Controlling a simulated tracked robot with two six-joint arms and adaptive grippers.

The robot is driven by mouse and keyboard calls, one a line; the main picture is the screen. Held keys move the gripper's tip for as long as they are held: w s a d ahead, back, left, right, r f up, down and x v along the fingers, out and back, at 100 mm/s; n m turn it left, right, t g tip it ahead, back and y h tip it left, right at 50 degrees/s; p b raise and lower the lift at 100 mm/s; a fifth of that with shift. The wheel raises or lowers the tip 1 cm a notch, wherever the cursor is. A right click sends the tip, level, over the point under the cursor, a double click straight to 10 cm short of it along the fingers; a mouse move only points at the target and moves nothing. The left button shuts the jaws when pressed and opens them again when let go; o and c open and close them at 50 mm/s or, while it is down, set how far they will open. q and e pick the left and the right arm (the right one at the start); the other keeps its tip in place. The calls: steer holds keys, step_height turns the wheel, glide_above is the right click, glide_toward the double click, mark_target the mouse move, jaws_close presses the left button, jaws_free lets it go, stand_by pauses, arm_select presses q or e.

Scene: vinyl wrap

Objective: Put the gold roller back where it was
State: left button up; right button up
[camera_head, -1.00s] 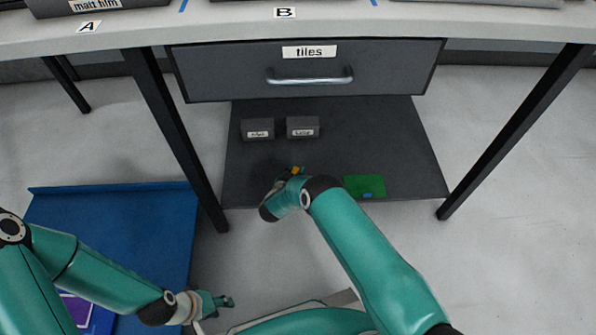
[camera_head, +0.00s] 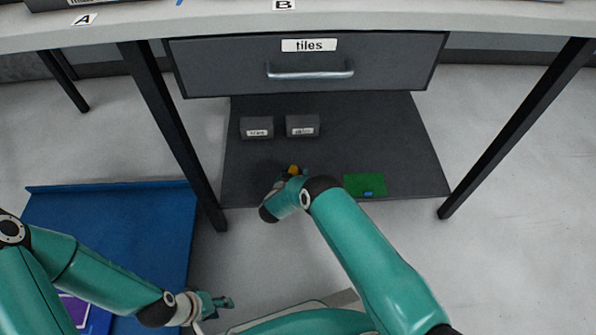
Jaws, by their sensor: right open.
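A small gold-orange piece, which looks like the gold roller (camera_head: 293,170), shows on the dark lower shelf (camera_head: 400,135), just beyond my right wrist. My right gripper (camera_head: 287,176) is at this piece, open, its fingers mostly hidden behind the wrist. I cannot tell whether they touch the roller or stand around it. My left gripper (camera_head: 222,302) is low at the left, away from the shelf and apart from the roller. Its fingers are too small to tell open from shut.
Two small dark labelled boxes (camera_head: 302,125) stand at the shelf's back left. A green mat (camera_head: 364,185) with a blue piece lies right of my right wrist. The tiles drawer (camera_head: 308,70) is shut above. Table legs flank the shelf. A blue tray (camera_head: 120,225) lies left.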

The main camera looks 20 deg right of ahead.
steer(key=shift+r+p, duration=0.55)
steer(key=shift+p, duration=0.15)
steer(key=p+v, duration=0.5)
steer(key=v, duration=0.7)
steer(key=s+r+n+g+y, duration=0.2)
steer(key=s+g+y, duration=0.1)
steer(key=s, duration=0.6)
steer(key=s+a+r+n+g+y, duration=0.1)
steer(key=s+r+g+y, duration=0.1)
steer(key=s+y, duration=0.3)
steer(key=s+r+n+g+y, duration=0.2)
steer(key=s+g+y, duration=0.2)
steer(key=s, duration=1)
steer(key=shift+a+r+n+g, duration=0.2)
steer(key=shift+n+g, duration=0.1)
steer(key=shift+g, duration=0.2)
